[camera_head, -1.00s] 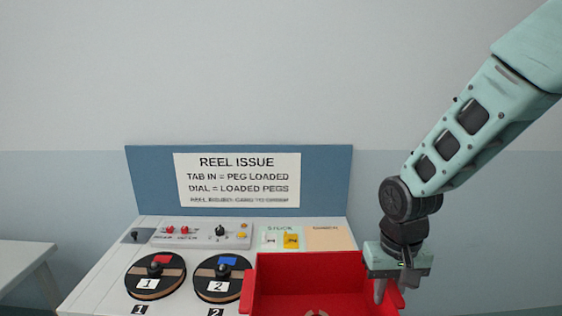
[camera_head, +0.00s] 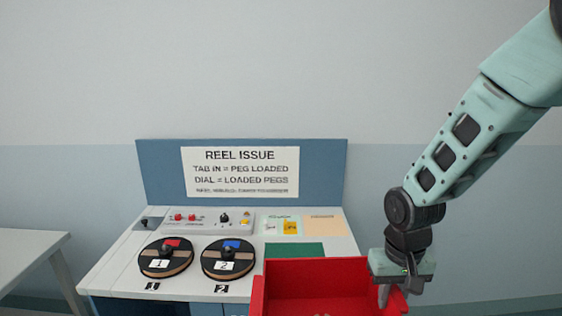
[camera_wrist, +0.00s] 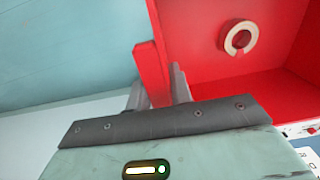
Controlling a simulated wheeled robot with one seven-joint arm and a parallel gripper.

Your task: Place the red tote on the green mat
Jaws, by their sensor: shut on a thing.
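The red tote (camera_head: 330,272) is at the bottom of the head view, in front of the bench, its lower part cut off by the frame. My gripper (camera_head: 397,290) is shut on its right wall or handle. In the wrist view my gripper (camera_wrist: 158,92) has its fingers on either side of a red upright piece of the tote (camera_wrist: 205,60). A pale C-shaped ring (camera_wrist: 238,37) lies inside the tote. The green mat (camera_head: 294,252) lies on the bench top just beyond the tote, its near edge partly hidden by the tote.
The white bench (camera_head: 215,300) carries reel 1 (camera_head: 165,262) and reel 2 (camera_head: 228,262) left of the mat. A switch panel (camera_head: 208,221) and the yellow and tan patches (camera_head: 322,226) lie behind. A blue sign board (camera_head: 322,165) stands at the back. A white table (camera_head: 30,258) is at the left.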

